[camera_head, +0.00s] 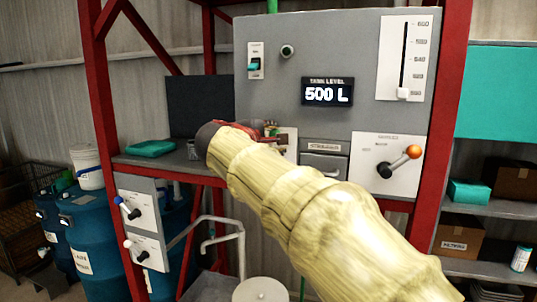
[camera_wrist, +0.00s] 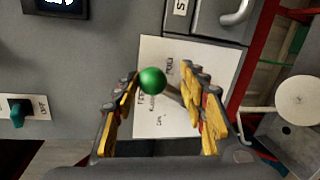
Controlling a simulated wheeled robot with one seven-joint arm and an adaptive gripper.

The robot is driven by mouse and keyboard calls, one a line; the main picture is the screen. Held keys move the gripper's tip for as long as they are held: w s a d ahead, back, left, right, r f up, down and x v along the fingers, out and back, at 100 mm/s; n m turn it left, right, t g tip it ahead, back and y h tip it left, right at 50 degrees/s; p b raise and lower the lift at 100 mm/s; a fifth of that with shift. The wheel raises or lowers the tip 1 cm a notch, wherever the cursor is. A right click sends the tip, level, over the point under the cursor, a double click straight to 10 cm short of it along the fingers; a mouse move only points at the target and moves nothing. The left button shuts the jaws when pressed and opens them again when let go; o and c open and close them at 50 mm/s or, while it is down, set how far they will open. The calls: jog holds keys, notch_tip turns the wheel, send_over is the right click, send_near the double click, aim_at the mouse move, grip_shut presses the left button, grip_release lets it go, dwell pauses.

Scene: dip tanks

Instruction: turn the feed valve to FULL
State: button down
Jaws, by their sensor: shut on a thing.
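A lever with a green ball knob (camera_wrist: 152,80) stands out from a white label plate (camera_wrist: 160,120) in the wrist view. The plate's print is turned sideways and partly covered, so I cannot read the lever's setting. My gripper (camera_wrist: 160,88) has its yellow-padded fingers on either side of the lever, shut on it near the knob. In the head view my gripper (camera_head: 268,131) is at the panel's lower left, and my arm hides most of this plate and the lever. The tank level display (camera_head: 328,92) reads 500 L.
An orange-knobbed lever (camera_head: 413,152) is on another plate to the right. A slider scale (camera_head: 403,92) is above it. A teal switch (camera_head: 254,66) is at upper left. Blue- and white-knobbed levers (camera_head: 118,200) are on side plates by blue drums (camera_head: 90,250). Red posts flank the panel.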

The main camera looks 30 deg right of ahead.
jog(key=f+m+b, duration=0.1)
jog(key=b, duration=0.1)
jog(key=s+f+m+b, duration=0.1)
jog(key=b, duration=0.1)
jog(key=shift+d+t+y, duration=0.3)
jog(key=shift+d, duration=0.1)
jog(key=shift+s+d+f+m+b, duration=0.15)
jog(key=shift+m+b, duration=0.65)
jog(key=shift+b, duration=0.2)
jog(key=c, duration=1.4)
grip_release()
jog(key=shift+o, duration=2.4)
